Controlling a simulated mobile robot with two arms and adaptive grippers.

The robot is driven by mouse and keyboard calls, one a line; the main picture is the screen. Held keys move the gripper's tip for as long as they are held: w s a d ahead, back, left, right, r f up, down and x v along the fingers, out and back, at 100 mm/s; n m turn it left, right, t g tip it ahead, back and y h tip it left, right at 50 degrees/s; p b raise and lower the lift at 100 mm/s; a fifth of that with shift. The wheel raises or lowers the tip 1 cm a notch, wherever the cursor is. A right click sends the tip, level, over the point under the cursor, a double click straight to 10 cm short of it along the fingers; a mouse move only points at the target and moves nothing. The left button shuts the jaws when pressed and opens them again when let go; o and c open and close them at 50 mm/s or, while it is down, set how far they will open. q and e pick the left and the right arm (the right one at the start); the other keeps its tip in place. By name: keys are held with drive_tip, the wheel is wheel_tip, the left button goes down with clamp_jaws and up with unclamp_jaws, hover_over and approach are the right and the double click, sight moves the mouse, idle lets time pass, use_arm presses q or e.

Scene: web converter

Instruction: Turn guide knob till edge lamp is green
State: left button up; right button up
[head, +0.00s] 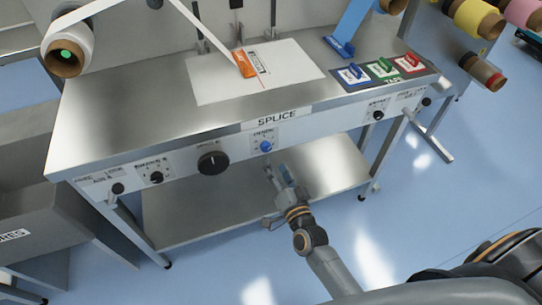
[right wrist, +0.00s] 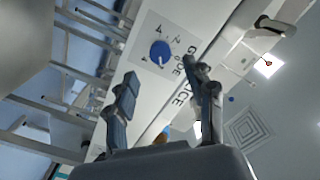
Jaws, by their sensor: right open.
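The blue knob (head: 266,147) sits on the table's front panel below the SPLICE label, with a small printed label above it. In the right wrist view the blue knob (right wrist: 161,52) has a white pointer mark and scale numbers around it; the word beside it, partly covered by a finger, looks like GUIDE. My right gripper (head: 282,173) is just below and right of this knob, apart from it. In the right wrist view my right gripper (right wrist: 163,80) has its fingers spread with nothing between them. I cannot make out a lamp labelled edge. My left gripper is out of view.
A large black knob (head: 213,162) and several small black knobs share the panel. The steel table (head: 130,100) carries a white sheet (head: 290,72), an orange piece (head: 245,63) and coloured tape holders. A roll with a green centre (head: 67,54) hangs at left. A lower shelf (head: 190,210) lies beneath.

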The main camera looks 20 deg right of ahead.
sight(267, 149)
drive_tip(key=s, duration=0.5)
drive_tip(key=shift+s+d, duration=0.1)
drive_tip(key=shift+s, duration=0.3)
idle(0.9)
drive_tip(key=w+n+b, duration=0.1)
drive_tip(key=w+n, duration=0.3)
drive_tip(key=w+n+b, duration=0.2)
drive_tip(key=w+n, duration=0.2)
drive_tip(key=w+n+b, duration=0.2)
drive_tip(key=w+n, duration=0.2)
drive_tip(key=shift+w+a+r, duration=0.2)
drive_tip(key=shift+w+a, duration=0.1)
drive_tip(key=shift+w, duration=0.05)
idle(0.3)
